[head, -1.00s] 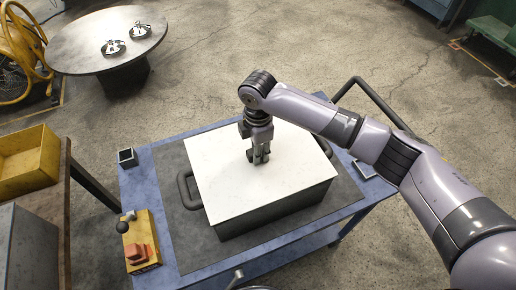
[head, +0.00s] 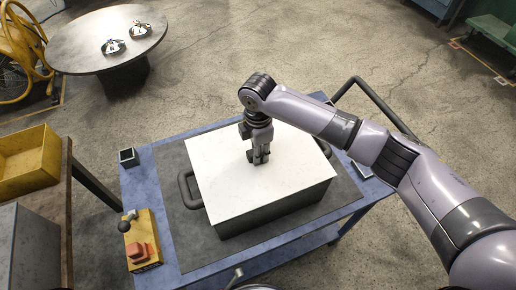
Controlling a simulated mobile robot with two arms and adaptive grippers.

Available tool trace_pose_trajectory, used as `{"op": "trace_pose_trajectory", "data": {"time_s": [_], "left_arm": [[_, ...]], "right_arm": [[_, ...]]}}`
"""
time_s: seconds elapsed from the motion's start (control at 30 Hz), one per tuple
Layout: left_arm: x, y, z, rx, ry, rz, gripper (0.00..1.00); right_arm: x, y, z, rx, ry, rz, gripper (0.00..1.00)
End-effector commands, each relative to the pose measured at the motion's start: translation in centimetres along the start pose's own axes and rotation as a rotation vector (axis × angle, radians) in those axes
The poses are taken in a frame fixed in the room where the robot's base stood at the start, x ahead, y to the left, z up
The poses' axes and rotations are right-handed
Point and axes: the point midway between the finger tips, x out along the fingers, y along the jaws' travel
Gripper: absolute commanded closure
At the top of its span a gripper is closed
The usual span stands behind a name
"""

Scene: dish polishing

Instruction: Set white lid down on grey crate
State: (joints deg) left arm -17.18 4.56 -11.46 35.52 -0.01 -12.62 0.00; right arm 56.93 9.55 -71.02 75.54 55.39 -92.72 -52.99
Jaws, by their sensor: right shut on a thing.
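The white lid (head: 225,180) lies flat over the top of the grey crate (head: 270,215) in the head view, its edges close to the crate's rim. The crate's dark side wall and its side handles show below and beside the lid. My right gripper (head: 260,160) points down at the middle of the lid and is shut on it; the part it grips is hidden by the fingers. I cannot tell whether any gap is left between lid and rim. My left gripper is out of view.
The crate stands on a dark mat (head: 173,190) on a blue table (head: 138,200). A wooden block with an orange piece (head: 139,251) and a small dark box (head: 128,157) are at its left. A yellow bin (head: 28,160) stands further left. A round table (head: 85,55) is behind.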

Motion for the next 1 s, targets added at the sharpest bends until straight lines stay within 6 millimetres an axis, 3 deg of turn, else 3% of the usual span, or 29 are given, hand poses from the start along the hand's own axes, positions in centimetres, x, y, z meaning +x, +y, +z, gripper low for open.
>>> {"op": "trace_pose_trajectory", "data": {"time_s": [0.33, 0.37, 0.4, 0.7, 1.0], "left_arm": [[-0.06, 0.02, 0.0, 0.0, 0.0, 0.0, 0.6], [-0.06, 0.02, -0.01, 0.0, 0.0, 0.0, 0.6], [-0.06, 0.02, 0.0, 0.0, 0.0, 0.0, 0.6], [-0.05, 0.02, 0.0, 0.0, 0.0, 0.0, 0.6], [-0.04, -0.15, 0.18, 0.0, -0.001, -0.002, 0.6]], "right_arm": [[-0.09, 0.07, -0.03, 0.0, 0.001, 0.002, 1.0], [-0.09, 0.07, -0.03, 0.0, 0.001, 0.002, 0.74], [-0.09, 0.07, -0.03, 0.0, 0.001, 0.002, 0.71], [-0.03, 0.03, -0.02, 0.0, 0.0, 0.001, 0.52], [-0.02, -0.02, 0.01, 0.0, -0.001, -0.001, 0.52]]}}
